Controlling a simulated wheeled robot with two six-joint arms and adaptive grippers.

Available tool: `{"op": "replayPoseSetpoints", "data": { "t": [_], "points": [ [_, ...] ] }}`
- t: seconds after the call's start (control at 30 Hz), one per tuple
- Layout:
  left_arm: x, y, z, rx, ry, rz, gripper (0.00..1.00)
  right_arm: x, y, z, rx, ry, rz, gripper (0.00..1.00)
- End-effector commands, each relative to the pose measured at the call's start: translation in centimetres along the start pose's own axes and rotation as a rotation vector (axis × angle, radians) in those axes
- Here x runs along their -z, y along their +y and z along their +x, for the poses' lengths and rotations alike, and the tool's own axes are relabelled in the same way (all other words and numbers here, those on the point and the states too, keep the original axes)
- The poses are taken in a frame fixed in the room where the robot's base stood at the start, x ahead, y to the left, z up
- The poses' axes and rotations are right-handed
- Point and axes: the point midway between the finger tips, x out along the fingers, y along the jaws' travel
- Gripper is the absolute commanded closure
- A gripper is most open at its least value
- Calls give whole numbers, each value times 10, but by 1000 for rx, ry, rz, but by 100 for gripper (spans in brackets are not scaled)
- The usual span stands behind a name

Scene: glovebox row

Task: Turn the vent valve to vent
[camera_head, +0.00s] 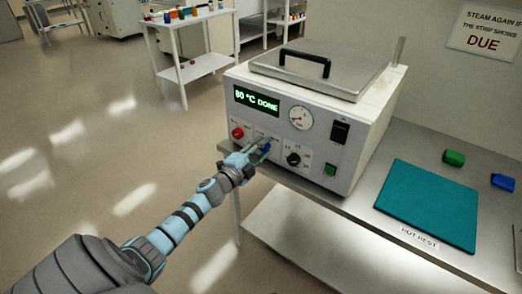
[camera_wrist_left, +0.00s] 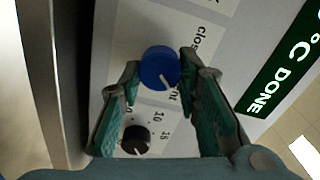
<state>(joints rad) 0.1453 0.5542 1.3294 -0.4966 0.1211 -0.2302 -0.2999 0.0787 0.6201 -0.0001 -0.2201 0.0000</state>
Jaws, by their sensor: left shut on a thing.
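The vent valve is a round blue knob (camera_head: 266,148) on the front panel of the white steam unit (camera_head: 353,172). In the left wrist view the blue knob (camera_wrist_left: 158,67) sits between the fingertips of my left gripper (camera_wrist_left: 160,73), which is shut on it. A white mark on the knob points downward in that view, near a partly hidden label ending in "nt". A label starting "clo" shows above. In the head view my left gripper (camera_head: 257,152) reaches the panel from the lower left and partly covers the knob. My right gripper is not in view.
A red knob (camera_head: 237,132), a black dial (camera_head: 293,159), a gauge (camera_head: 300,118) and a green button (camera_head: 330,169) are close by. The display (camera_head: 256,101) reads "80 °C DONE". The lid (camera_head: 318,72) is shut. A teal mat (camera_head: 430,203) lies on the bench at right.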

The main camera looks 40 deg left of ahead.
Motion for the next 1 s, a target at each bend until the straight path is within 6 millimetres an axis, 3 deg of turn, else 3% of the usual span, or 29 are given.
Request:
{"op": "replayPoseSetpoints", "data": {
  "t": [0.63,0.67,0.73,0.77,1.0],
  "points": [
    [-1,2,-1,-3,-2,53,97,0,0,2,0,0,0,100],
    [-1,2,-1,-3,-2,53,65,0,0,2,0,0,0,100],
    [-1,2,0,-3,-1,52,54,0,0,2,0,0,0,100],
    [0,2,0,-2,-1,52,49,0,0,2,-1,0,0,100],
    [0,1,0,-1,0,52,49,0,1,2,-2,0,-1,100]
  ]
}}
